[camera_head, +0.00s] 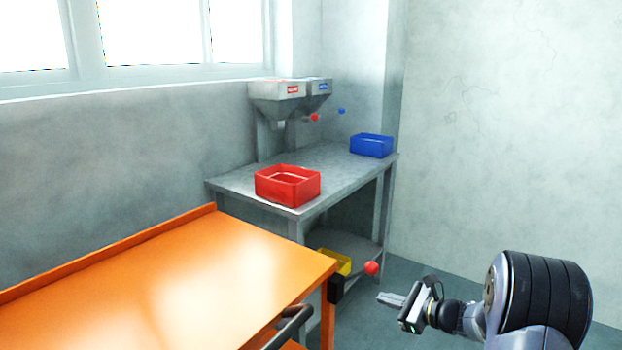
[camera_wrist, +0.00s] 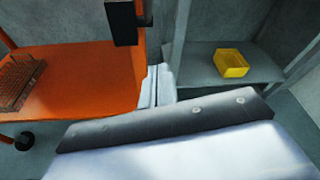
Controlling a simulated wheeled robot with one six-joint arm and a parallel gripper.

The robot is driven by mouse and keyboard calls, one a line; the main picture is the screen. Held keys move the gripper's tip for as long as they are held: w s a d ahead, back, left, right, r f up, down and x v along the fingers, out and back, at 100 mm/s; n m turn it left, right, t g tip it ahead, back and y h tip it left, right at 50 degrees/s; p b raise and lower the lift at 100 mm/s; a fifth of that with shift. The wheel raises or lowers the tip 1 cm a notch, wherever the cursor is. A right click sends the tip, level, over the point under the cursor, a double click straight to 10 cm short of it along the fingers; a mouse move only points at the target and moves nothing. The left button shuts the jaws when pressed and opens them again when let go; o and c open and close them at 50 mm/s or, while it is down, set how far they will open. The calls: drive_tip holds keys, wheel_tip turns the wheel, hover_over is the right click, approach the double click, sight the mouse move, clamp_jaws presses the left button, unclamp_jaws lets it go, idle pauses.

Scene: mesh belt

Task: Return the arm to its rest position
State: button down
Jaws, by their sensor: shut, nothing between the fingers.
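My gripper (camera_head: 382,298) is at the lower right in the head view, pointing left. Its two fingers lie together with nothing between them. In the wrist view the closed fingers (camera_wrist: 155,82) show in the middle, past the grey and white wrist housing. They are in open space near the orange cart's edge and touch nothing that I can see. My arm bends at the lower right of the head view.
An orange cart (camera_head: 170,275) stands left of my gripper. Behind it, a metal table (camera_head: 335,165) bears a red bin (camera_head: 287,190) and a blue bin (camera_head: 371,147). A yellow bin (camera_wrist: 231,63) sits on its lower shelf. Floor to the right is clear.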

drive_tip(key=s+d+r+g+h+p, duration=0.2)
drive_tip(key=d+r+p, duration=0.1)
drive_tip(key=r+p, duration=0.35)
drive_tip(key=s+d+r+g+h+p, duration=0.2)
drive_tip(key=r+h+p, duration=0.1)
drive_tip(key=r+p, duration=0.3)
drive_tip(key=w+a+f+t+y+b, duration=0.2)
drive_tip(key=a+f+t+y+b, duration=0.1)
drive_tip(key=f+b, duration=0.6)
drive_tip(key=w+a+f+t+y+b, duration=0.3)
drive_tip(key=f+b, duration=0.7)
drive_tip(key=b, duration=0.8)
drive_tip(key=t+y, duration=0.2)
drive_tip(key=y, duration=0.1)
drive_tip(key=shift+w+a+f+m+y, duration=0.15)
drive_tip(key=shift+a+m+y, duration=0.15)
drive_tip(key=shift+a+y, duration=0.1)
idle(0.5)
